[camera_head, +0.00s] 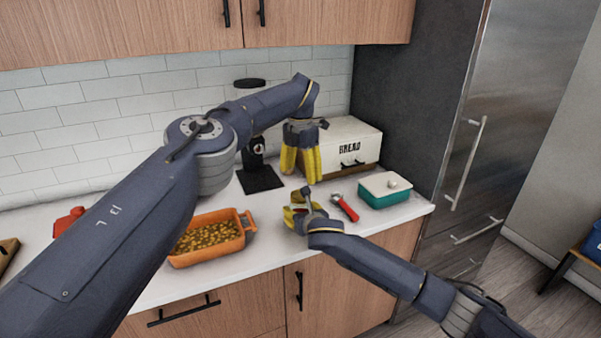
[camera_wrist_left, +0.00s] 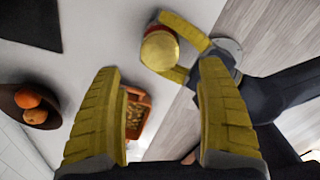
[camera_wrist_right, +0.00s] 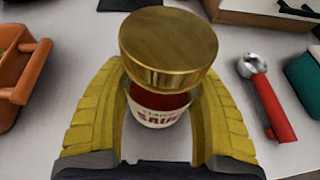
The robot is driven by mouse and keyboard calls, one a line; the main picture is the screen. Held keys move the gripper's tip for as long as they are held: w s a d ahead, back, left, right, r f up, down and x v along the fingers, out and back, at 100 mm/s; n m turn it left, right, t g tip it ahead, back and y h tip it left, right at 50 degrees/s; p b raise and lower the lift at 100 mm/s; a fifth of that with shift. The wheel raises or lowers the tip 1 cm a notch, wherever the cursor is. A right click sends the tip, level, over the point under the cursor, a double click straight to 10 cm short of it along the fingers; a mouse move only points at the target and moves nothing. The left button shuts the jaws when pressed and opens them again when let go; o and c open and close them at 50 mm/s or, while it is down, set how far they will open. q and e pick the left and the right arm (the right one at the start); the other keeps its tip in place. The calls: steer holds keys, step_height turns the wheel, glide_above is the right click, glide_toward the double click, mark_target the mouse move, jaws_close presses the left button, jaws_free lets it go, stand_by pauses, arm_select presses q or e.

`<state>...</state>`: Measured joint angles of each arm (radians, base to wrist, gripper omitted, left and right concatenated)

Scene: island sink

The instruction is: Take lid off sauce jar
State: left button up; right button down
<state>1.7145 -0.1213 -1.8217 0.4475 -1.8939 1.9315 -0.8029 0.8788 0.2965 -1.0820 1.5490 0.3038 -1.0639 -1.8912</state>
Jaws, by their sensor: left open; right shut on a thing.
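The sauce jar (camera_wrist_right: 160,112) stands upright in the right wrist view, with a white label and red sauce. Its round gold lid (camera_wrist_right: 168,45) sits on top; the lid also shows in the left wrist view (camera_wrist_left: 160,50). My right gripper (camera_head: 297,211) is shut around the jar's sides, below the lid. In the head view the jar is mostly hidden by this gripper. My left gripper (camera_head: 300,176) is open above the jar, fingers pointing down. In the left wrist view the lid lies beyond its fingertips, not touched by them.
A red-handled tool (camera_head: 345,207) and a teal box with a white lid (camera_head: 386,189) lie right of the jar. An orange dish (camera_head: 245,221) stands left. A bread box (camera_head: 345,139) stands behind. The counter's front edge is close to the jar.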

mark_target(300, 196)
arm_select(q)
steer(key=shift+f, duration=3.95)
steer(key=c, duration=1.4)
steer(key=shift+o, duration=0.2)
steer(key=n, duration=0.8)
steer(key=shift+n, duration=0.4)
steer(key=shift+r, duration=0.6)
